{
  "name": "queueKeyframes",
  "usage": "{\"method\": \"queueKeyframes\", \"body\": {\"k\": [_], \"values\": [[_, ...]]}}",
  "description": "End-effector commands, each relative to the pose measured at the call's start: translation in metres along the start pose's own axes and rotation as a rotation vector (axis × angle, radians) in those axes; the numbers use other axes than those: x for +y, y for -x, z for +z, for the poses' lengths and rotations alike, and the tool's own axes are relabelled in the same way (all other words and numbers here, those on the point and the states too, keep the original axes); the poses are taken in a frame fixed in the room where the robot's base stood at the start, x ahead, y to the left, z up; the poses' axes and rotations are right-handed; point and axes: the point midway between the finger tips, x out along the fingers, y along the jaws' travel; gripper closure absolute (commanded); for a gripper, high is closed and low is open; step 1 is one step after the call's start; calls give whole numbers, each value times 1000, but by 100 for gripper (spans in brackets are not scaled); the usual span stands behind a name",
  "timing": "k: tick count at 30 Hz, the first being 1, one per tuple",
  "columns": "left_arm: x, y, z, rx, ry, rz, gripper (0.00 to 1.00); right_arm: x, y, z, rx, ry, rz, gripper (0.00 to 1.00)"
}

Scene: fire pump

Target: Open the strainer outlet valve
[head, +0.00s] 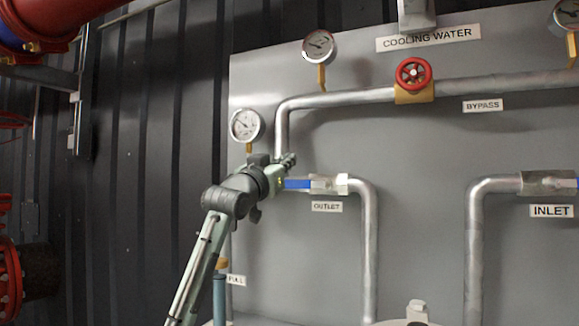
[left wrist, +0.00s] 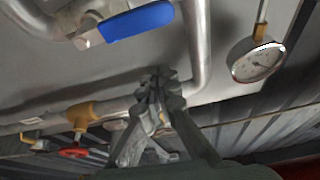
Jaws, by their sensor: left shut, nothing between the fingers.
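The strainer outlet valve (head: 328,185) sits on the grey panel, above the OUTLET label (head: 327,206). Its blue lever handle (head: 298,184) points left, roughly in line with the short horizontal pipe. My left gripper (head: 287,162) is just above and left of the handle and partly covers the pipe there. In the left wrist view the blue handle (left wrist: 138,22) shows at the top, apart from my left gripper's fingertips (left wrist: 157,82), which are shut and empty. The valve body (left wrist: 88,30) is at upper left there. My right gripper is not in view.
A pressure gauge (head: 246,125) hangs close to my left gripper, and another gauge (head: 319,46) is higher up. The bypass pipe (head: 340,98) with a red handwheel (head: 413,73) runs above. The INLET valve (head: 548,183) is far right. The panel between the pipes is clear.

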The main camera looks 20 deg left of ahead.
Motion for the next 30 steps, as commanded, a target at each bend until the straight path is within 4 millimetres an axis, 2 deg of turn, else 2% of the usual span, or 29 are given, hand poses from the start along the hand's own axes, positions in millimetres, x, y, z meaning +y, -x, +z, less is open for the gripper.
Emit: {"method": "queueKeyframes", "body": {"k": [6,12,15,30], "values": [[1,36,3,2,-3,-1,100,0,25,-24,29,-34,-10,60],[1,70,2,1,-3,-2,100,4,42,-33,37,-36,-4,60],[2,79,1,1,-1,-2,100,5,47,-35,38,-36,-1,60],[2,85,0,0,-1,-2,100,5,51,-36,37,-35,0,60]]}}
